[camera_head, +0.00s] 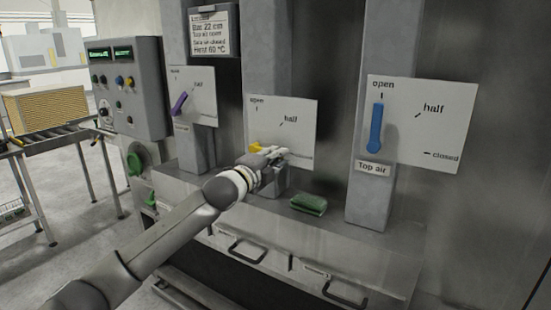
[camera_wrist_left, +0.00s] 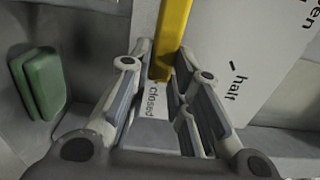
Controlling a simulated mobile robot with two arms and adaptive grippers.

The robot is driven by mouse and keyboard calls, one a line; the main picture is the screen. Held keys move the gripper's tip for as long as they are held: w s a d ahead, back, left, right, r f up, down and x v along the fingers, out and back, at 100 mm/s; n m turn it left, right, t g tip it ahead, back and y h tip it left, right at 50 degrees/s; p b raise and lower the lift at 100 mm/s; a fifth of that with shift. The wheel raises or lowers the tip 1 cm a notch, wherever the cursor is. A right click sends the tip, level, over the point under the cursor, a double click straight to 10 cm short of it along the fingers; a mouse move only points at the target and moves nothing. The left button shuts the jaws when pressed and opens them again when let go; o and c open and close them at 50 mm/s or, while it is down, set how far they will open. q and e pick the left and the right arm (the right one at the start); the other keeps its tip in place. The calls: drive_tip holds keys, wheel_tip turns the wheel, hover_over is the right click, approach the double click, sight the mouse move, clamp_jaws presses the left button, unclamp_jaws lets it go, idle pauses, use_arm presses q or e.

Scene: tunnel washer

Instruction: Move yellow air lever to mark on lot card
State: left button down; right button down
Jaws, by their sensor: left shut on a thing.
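The yellow air lever (camera_head: 255,148) is on the middle white plate (camera_head: 307,113); my left gripper (camera_head: 277,156) covers most of it. In the left wrist view the yellow lever (camera_wrist_left: 172,38) runs down between the fingers of my left gripper (camera_wrist_left: 160,75), which is shut on it. Its end lies by the word "closed"; "half" is off to the right. The lot card (camera_head: 210,32) hangs at the upper left; I read "Top air open", a line ending "air closed" and "Heat 60 °C". My right gripper is not in view.
A blue lever (camera_head: 376,128) labelled "Top air" stands at right, towards "open". A purple lever (camera_head: 180,103) is on the left plate. A green block (camera_head: 309,204) lies on the ledge just right of my gripper. A control box (camera_head: 128,90) stands at left.

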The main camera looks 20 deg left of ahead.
use_arm(q)
drive_tip(key=c, duration=1.3)
unclamp_jaws()
drive_tip(key=shift+f, duration=0.1)
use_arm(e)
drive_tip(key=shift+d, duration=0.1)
use_arm(q)
drive_tip(key=v, duration=1.2)
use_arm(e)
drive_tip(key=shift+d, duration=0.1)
